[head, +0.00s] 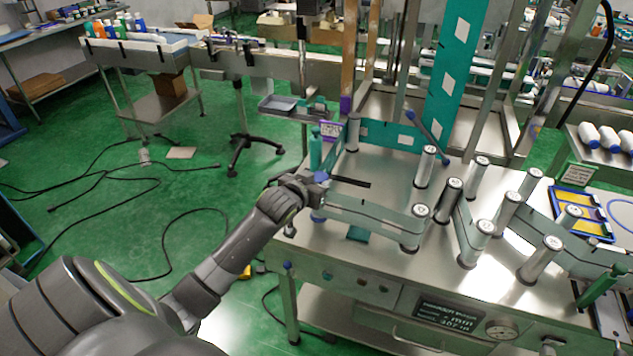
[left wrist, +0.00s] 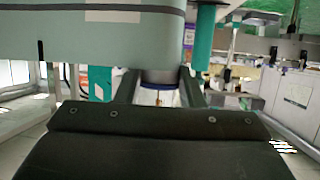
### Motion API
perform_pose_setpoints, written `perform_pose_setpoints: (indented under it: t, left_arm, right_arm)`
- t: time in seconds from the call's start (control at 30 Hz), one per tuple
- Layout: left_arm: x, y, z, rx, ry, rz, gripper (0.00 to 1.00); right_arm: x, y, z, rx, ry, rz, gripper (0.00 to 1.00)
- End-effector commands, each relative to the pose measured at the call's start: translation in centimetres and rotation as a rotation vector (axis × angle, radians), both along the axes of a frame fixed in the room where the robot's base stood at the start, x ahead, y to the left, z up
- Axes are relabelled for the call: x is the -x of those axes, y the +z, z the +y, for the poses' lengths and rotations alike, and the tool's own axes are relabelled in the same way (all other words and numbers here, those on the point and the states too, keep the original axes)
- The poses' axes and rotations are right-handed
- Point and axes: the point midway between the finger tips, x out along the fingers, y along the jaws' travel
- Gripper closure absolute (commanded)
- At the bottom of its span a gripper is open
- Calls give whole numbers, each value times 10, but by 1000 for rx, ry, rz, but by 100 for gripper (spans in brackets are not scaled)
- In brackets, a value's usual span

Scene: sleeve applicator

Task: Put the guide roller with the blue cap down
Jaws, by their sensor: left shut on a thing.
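The guide roller with the blue cap (head: 321,177) is at the left end of the steel machine table, mostly hidden by my left gripper (head: 316,188). Its blue cap shows at the fingertips. My left gripper is shut on this roller. In the left wrist view the two dark fingers stand on either side of the roller's lower part (left wrist: 159,93). The pale web (head: 375,217) runs from beside the gripper to the other rollers, and fills the upper left of the wrist view (left wrist: 90,48). I cannot tell whether the roller touches the table. My right gripper is not in view.
Several silver rollers, one here (head: 424,166), stand on the machine table (head: 390,262) to the right. A teal upright (head: 315,150) stands just behind the gripper. A tall teal strip (head: 455,70) rises behind. A blue and yellow tray (head: 582,212) lies at the right.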

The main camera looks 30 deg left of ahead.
Motion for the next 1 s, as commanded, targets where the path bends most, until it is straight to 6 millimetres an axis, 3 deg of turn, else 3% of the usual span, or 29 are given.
perform_pose_setpoints:
  t: [0.07, 0.1, 0.27, 0.67, 1.0]
  left_arm:
    - [0, 1, 0, 0, -1, -2, 100]
    - [0, 0, 0, 0, 0, 0, 63]
    - [0, 1, 0, 0, 0, 0, 43]
    - [6, 3, -1, 0, -1, -1, 43]
    - [51, 21, -6, -1, -1, -1, 43]
  right_arm:
    - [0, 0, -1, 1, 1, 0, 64]
    - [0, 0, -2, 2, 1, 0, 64]
    - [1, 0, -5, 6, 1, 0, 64]
    - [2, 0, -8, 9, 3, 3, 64]
    - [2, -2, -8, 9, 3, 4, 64]
